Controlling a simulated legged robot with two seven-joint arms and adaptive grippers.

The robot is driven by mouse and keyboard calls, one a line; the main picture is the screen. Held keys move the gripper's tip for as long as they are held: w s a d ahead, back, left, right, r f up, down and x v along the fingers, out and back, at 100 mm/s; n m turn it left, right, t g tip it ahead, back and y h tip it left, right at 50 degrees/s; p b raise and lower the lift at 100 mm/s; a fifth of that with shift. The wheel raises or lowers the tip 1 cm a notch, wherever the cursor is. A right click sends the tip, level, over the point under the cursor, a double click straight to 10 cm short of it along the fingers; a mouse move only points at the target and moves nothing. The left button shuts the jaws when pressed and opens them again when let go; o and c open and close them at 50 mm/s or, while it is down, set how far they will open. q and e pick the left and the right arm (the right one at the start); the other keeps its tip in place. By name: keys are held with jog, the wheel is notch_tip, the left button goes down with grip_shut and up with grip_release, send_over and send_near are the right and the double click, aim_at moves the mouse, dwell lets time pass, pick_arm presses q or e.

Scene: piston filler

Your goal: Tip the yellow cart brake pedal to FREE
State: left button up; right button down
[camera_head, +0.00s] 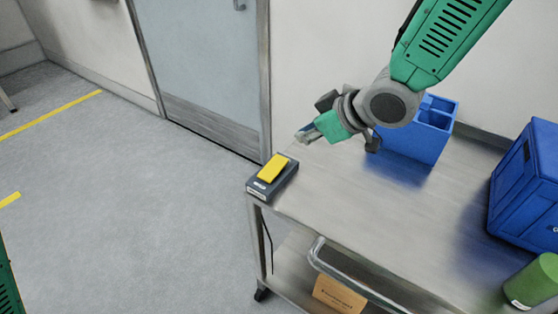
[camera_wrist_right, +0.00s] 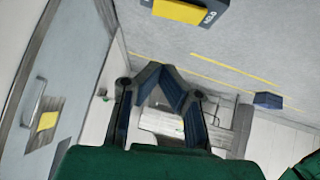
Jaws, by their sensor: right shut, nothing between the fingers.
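The yellow brake pedal (camera_head: 273,167) sits on a dark grey base (camera_head: 264,189) at the near left corner of the steel cart top. Its tilt is hard to tell. In the right wrist view the pedal (camera_wrist_right: 180,11) shows at the top edge, partly cut off, with a label that seems to read HOLD on the base (camera_wrist_right: 208,17). My right gripper (camera_head: 303,136) is shut and empty, above and beyond the pedal and apart from it. Its fingers (camera_wrist_right: 160,70) meet at the tips in the right wrist view. My left gripper is out of view.
On the cart (camera_head: 340,205) stand a blue open bin (camera_head: 418,145) behind my right wrist, a blue crate (camera_head: 525,190) and a green cylinder (camera_head: 533,282) at right. A cart handle (camera_head: 345,275) runs along the front. The cart top around the pedal is clear.

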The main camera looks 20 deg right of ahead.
jog(key=shift+d, duration=0.1)
jog(key=b, duration=0.3)
send_over(275, 159)
jog(key=s, duration=0.2)
notch_tip(275, 159, down, 8)
jog(key=shift+w+d+r, duration=0.1)
jog(key=shift+w+r, duration=0.05)
jog(key=shift+d+f, duration=0.2)
jog(key=shift+f, duration=1)
jog(key=shift+d+f+b, duration=0.15)
jog(key=shift+f+b, duration=0.2)
jog(key=shift+f, duration=0.1)
jog(key=shift+f, duration=0.2)
